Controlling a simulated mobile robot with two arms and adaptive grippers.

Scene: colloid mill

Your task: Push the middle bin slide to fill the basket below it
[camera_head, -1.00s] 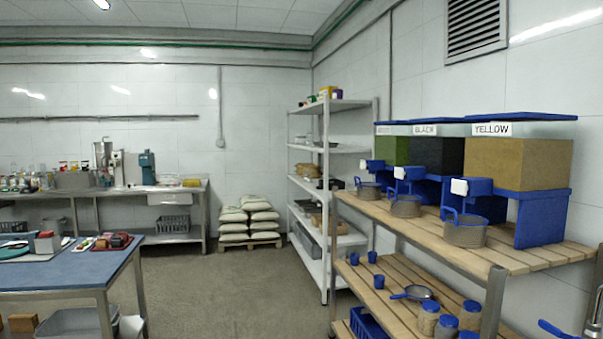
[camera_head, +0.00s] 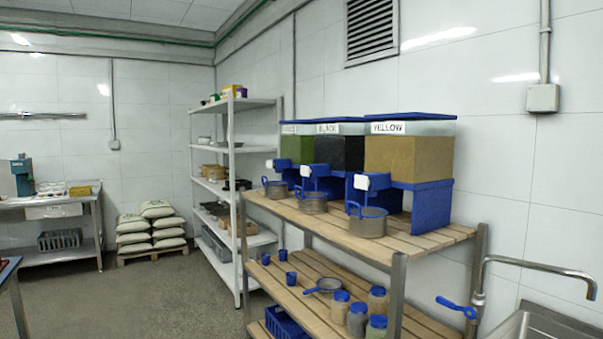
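Three bins stand in a row on the top of a wooden slatted shelf at the right. The middle bin (camera_head: 340,150) is labelled BLACK and holds dark material. Its blue slide has a white front plate (camera_head: 306,171). The basket below it (camera_head: 313,202) is a round grey one with a blue handle; its contents cannot be made out. The yellow bin (camera_head: 408,155) is nearest, with its own basket (camera_head: 367,221). The green bin (camera_head: 297,146) is farthest, with a basket (camera_head: 276,188) below. Neither of my grippers is in view.
A sink with a tap (camera_head: 535,264) is at the right. A white rack (camera_head: 233,200) and stacked sacks (camera_head: 150,230) stand behind.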

